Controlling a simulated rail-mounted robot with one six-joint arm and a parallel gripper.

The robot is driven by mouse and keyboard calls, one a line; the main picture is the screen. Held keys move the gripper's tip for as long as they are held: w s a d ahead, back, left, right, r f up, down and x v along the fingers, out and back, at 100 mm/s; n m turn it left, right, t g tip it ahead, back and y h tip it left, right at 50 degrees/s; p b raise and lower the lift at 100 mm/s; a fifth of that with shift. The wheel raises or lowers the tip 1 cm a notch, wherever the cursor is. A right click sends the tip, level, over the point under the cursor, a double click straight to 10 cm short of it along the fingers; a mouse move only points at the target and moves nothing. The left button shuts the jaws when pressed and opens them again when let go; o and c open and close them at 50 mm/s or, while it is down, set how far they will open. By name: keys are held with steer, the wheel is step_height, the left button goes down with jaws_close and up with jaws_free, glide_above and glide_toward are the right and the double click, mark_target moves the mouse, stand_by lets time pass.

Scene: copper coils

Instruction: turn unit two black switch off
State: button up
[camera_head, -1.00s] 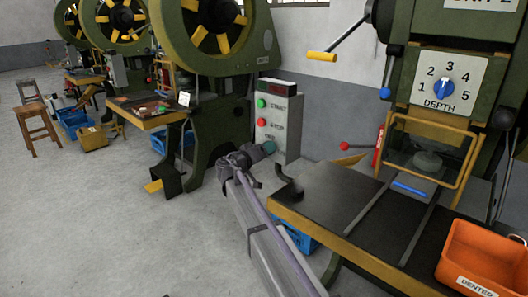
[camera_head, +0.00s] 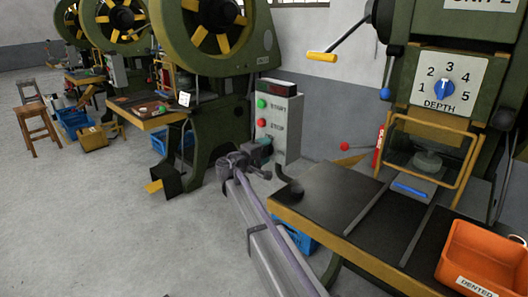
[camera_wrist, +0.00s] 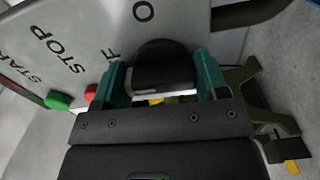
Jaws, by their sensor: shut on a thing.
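In the wrist view, the black switch (camera_wrist: 162,62) is a rounded knob on a grey panel. It sits between the two green fingers of my gripper (camera_wrist: 160,76), which is shut on it.
A green button (camera_head: 261,104) and a red button (camera_head: 261,122) sit above my gripper on the box. A press with a depth dial (camera_head: 444,88), a dark worktable (camera_head: 325,205) and an orange bin (camera_head: 485,255) stand to the right. Open floor lies to the left.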

steer(key=shift+n, duration=0.4)
steer(key=o, duration=0.9)
steer(key=shift+o, duration=0.2)
steer(key=v, duration=1)
steer(key=shift+s+a, duration=0.25)
steer(key=shift+s, duration=0.05)
